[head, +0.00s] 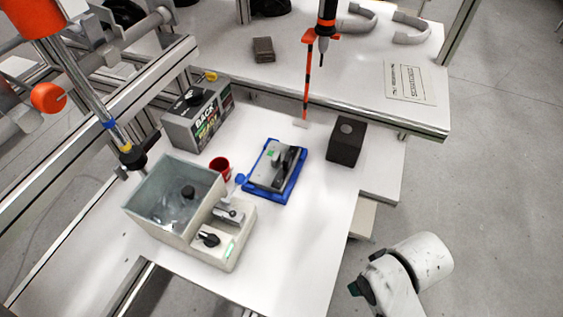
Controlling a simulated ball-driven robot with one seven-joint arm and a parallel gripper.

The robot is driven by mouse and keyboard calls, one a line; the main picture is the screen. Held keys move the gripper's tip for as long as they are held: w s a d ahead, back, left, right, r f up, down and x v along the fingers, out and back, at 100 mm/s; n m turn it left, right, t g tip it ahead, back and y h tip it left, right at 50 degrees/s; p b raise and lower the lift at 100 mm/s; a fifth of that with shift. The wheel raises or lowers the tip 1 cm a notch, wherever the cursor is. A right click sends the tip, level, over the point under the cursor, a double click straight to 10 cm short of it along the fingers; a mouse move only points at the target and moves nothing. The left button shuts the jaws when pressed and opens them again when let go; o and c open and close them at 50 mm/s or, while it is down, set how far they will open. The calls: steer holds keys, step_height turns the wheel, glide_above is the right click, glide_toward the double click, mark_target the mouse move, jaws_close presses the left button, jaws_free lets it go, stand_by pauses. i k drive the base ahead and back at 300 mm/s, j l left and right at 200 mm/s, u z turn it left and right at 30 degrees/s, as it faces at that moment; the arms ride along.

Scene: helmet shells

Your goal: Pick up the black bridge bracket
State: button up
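A black part (288,157) stands on a grey plate with a green mark, set in a blue tray (250,190) in the middle of the white table. It could be the bridge bracket, but it is too small to tell its shape surely. A dark block (346,140) with a round grey spot on top stands on the table to the right of the tray. A white arm link, apparently mine, shows at the lower right, off the table. My gripper's fingers are not in view.
A grey open bin (150,206) with small dark parts and a control box (240,236) stand at the left front. A red cup (220,168) is beside the tray. An orange-black tool (326,22) hangs over the back. The right front table area is clear.

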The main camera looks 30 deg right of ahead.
mark_target(279, 179)
steer(key=l+u, duration=0.3)
steer(key=l, duration=0.4)
steer(key=k+l+u, duration=0.1)
steer(key=l+u, duration=0.2)
steer(key=l, duration=0.4)
steer(key=u, duration=1.3)
